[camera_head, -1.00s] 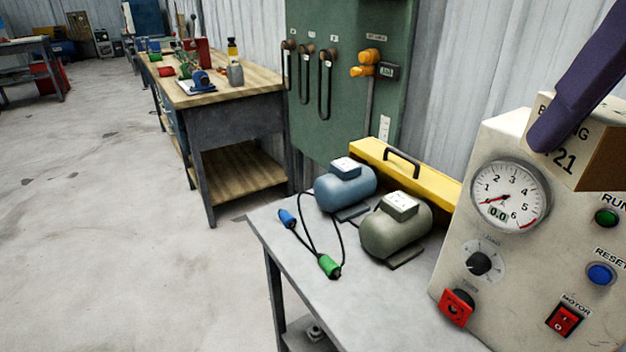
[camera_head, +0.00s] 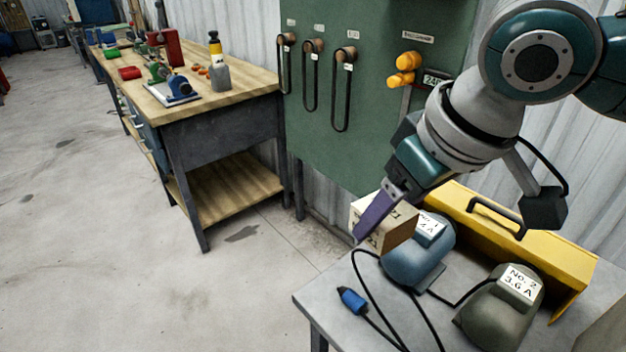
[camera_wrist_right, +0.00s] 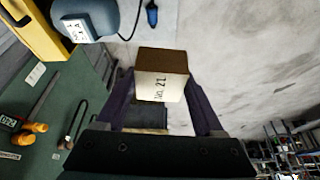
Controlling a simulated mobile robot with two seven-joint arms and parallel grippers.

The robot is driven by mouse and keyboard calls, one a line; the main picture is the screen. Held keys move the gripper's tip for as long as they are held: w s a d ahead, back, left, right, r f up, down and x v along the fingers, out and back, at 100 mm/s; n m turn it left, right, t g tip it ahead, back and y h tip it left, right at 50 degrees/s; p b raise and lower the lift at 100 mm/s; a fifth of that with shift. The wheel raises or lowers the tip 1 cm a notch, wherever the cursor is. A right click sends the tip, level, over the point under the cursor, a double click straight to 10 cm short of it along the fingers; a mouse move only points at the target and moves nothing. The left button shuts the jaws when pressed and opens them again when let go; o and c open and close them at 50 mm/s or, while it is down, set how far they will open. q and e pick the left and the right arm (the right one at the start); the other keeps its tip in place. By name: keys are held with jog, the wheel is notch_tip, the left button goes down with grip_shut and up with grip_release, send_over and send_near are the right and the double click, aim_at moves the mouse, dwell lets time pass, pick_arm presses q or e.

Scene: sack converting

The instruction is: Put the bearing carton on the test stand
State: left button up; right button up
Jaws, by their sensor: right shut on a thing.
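The bearing carton (camera_head: 402,229) is a small tan box with dark print. My right gripper (camera_head: 377,222) is shut on it, with a purple finger across its near side. In the head view the carton appears at the back left corner of the grey-topped stand (camera_head: 325,297), overlapping the blue motor; I cannot tell whether it touches anything. In the right wrist view the carton (camera_wrist_right: 161,86), marked No. 21, sits between the two purple fingers. My left gripper is not in view.
A blue motor (camera_head: 415,262), a grey-green motor (camera_head: 490,318) and a yellow handled case (camera_head: 548,250) crowd the stand. A cable with a blue plug (camera_head: 353,300) lies at its left. A green panel (camera_head: 350,130) stands behind. A wooden workbench (camera_head: 235,95) is to the left.

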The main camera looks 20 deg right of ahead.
jog(key=s+d+f+n, duration=0.1)
jog(key=d+f, duration=0.3)
jog(key=f, duration=0.3)
jog(key=b, duration=1.7)
send_over(376, 331)
jog(key=s, duration=0.2)
jog(key=shift+y, duration=0.3)
jog(key=f, duration=1.5)
jog(key=shift+w+d, duration=0.25)
jog(key=shift+d, duration=0.05)
notch_tip(376, 331, down, 5)
jog(key=b, duration=0.5)
jog(key=shift+r, duration=0.35)
jog(key=shift+f, duration=0.1)
jog(key=o, duration=1.1)
jog(key=shift+f, duration=0.1)
jog(key=o, duration=0.4)
